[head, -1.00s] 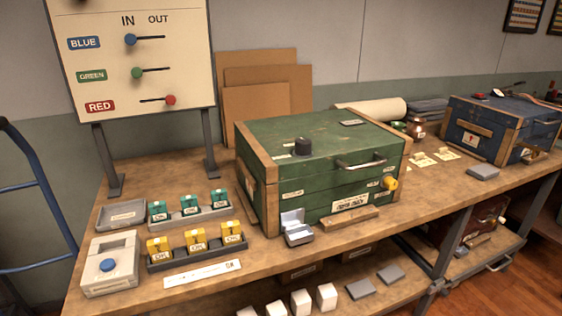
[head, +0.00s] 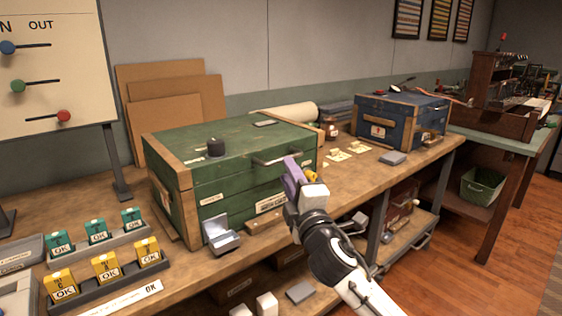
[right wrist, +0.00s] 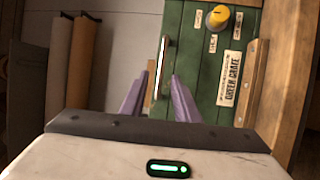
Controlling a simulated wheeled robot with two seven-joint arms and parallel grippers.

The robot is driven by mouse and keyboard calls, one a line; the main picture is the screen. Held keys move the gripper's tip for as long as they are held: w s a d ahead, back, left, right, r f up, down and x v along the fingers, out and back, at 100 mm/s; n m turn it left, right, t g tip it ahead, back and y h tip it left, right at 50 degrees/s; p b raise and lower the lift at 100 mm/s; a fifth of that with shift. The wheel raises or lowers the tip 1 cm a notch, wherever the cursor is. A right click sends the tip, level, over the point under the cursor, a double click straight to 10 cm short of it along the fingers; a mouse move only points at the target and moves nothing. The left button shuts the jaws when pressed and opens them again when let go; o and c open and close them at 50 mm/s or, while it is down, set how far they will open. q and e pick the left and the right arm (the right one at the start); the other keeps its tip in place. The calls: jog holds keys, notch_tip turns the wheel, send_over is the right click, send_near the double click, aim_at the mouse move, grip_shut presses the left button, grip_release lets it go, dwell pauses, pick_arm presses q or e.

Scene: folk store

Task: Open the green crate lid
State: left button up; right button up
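The green crate (head: 176,200) stands on the wooden bench with its lid (head: 235,133) down. A metal bar handle (head: 270,160) is at the lid's front edge; it also shows in the right wrist view (right wrist: 163,60). My right gripper (head: 291,168), with purple fingers, is at the crate's front near the handle. In the right wrist view its fingers (right wrist: 157,80) are apart, and the handle appears between them; I cannot tell whether they touch it. A yellow knob (right wrist: 218,16) sits on the crate front near the "GREEN CRATE" label (right wrist: 230,78). My left gripper is out of view.
A small open grey box (head: 222,240) sits before the crate. Racks of green and yellow blocks (head: 105,267) are at left. A blue crate (head: 385,118) stands farther right, with papers between. Cardboard sheets (head: 168,112) lean behind.

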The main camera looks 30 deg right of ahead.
jog(key=x, duration=0.7)
jog(key=shift+f, duration=0.1)
grip_shut()
